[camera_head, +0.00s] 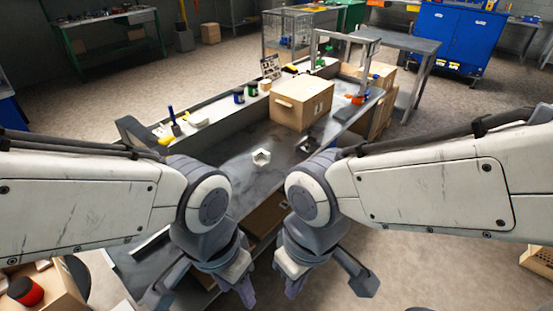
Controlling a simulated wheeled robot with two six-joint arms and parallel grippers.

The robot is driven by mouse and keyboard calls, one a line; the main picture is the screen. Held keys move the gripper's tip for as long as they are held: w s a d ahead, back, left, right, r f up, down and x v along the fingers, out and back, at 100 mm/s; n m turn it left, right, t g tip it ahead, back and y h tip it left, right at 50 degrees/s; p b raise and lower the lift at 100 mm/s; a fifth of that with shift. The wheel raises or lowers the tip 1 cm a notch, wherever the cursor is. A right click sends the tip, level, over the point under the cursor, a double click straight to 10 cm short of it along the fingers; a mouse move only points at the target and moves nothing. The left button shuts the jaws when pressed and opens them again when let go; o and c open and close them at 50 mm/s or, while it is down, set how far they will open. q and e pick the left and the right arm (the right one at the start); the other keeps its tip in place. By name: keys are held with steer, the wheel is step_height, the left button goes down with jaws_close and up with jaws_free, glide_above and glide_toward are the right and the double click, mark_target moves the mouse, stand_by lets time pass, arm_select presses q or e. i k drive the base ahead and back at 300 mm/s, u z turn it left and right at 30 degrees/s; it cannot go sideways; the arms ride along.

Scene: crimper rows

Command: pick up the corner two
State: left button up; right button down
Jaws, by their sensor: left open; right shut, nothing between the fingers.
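I cannot tell for sure which things the corner two are. A small white hexagonal piece (261,157) lies on the grey bench top (228,168). A small dark piece (308,145) lies to its right, near the bench's right edge. My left gripper (246,289) is low in the view, pointing down, and open. My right gripper (293,286) is to its right, also pointing down, shut and empty. Both grippers are nearer to me than these pieces and apart from them.
A cardboard box (302,101) stands on the bench beyond the pieces. Dark jars (239,96), a yellow-handled tool (166,140) and a blue-handled tool (173,120) are along the left ledge. A red-topped can (25,291) is at lower left. The bench middle is mostly clear.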

mark_target(261, 158)
steer(key=u, duration=4.9)
steer(key=k, duration=2.9)
